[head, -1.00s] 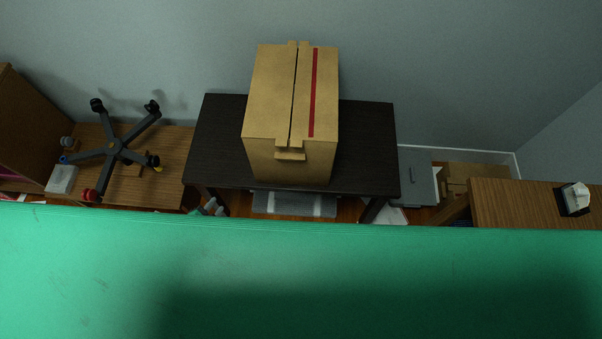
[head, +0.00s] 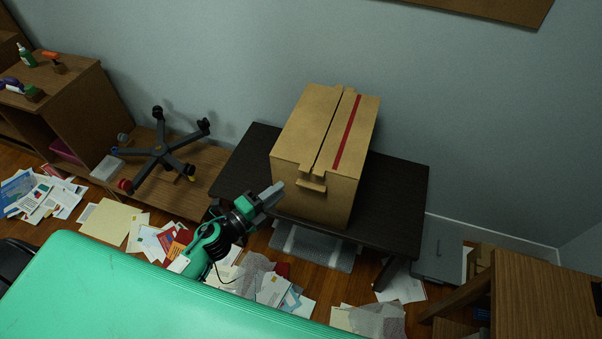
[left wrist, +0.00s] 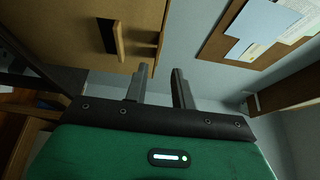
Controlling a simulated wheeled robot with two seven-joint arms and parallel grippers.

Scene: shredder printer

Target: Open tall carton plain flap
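The tall tan carton (head: 310,195) stands upright on a dark table. Its top is shut, with a plain flap (head: 308,125) on the left and a red-striped flap (head: 352,135) on the right. Small tabs stick out at the front and back ends of the top. My left gripper (head: 271,194) is in front of the carton's lower left front corner, below the top. The left wrist view shows its two fingers (left wrist: 160,85) apart with nothing between them. The carton (left wrist: 70,35) fills that view's upper left, beyond the fingers. My right gripper is not in view.
The dark table (head: 395,200) has bare room right of the carton. An upturned chair base (head: 160,150) lies on a low wooden surface at left. Papers (head: 270,290) litter the floor. A wooden desk (head: 545,290) stands at right.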

